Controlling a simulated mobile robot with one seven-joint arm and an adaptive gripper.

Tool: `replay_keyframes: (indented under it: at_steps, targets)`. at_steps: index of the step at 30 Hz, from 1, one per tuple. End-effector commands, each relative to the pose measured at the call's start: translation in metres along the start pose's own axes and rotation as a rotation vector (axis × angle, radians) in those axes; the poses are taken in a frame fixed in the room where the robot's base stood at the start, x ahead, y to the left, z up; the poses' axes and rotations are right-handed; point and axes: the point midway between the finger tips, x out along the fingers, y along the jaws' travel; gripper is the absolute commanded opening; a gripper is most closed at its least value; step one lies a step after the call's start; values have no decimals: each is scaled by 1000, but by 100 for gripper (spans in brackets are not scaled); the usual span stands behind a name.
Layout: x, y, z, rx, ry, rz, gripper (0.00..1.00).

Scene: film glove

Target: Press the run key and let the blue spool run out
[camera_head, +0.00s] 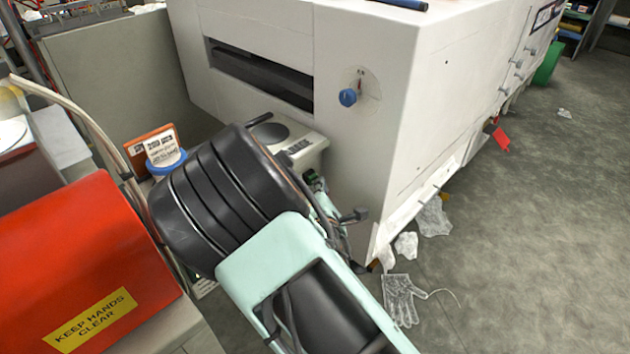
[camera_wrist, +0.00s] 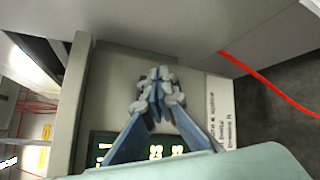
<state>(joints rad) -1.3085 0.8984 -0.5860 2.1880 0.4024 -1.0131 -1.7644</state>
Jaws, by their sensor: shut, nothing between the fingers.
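My gripper (camera_wrist: 158,100) shows in the wrist view with its fingers closed together and nothing between them, over a pale grey panel (camera_wrist: 105,75). I cannot tell whether the fingertips touch it. A dark green display (camera_wrist: 165,152) with lit digits lies partly behind the fingers. No run key is clearly visible; the fingers hide part of the panel. In the head view my arm hides the gripper. A blue ring (camera_head: 168,163) sits at the left behind my arm, with a printed card in it; I cannot tell whether it is the blue spool.
A white machine (camera_head: 380,50) with a dark slot and a blue knob (camera_head: 348,97) stands behind my arm. A red cover (camera_head: 80,260) marked "KEEP HANDS CLEAR" is close at left. A clear film glove (camera_head: 400,298) and scraps lie on the floor; open floor is at right.

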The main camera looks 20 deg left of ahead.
Motion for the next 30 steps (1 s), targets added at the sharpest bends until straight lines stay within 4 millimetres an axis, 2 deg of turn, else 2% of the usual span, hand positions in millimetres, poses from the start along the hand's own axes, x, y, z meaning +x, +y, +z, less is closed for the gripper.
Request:
replay_keyframes:
  at_steps: [7,19,30]
  targets:
    - [-9,-6,6,0,0,0,0]
    - [-12,-9,9,0,0,-1,0]
    - [-37,-27,27,-1,-1,-1,0]
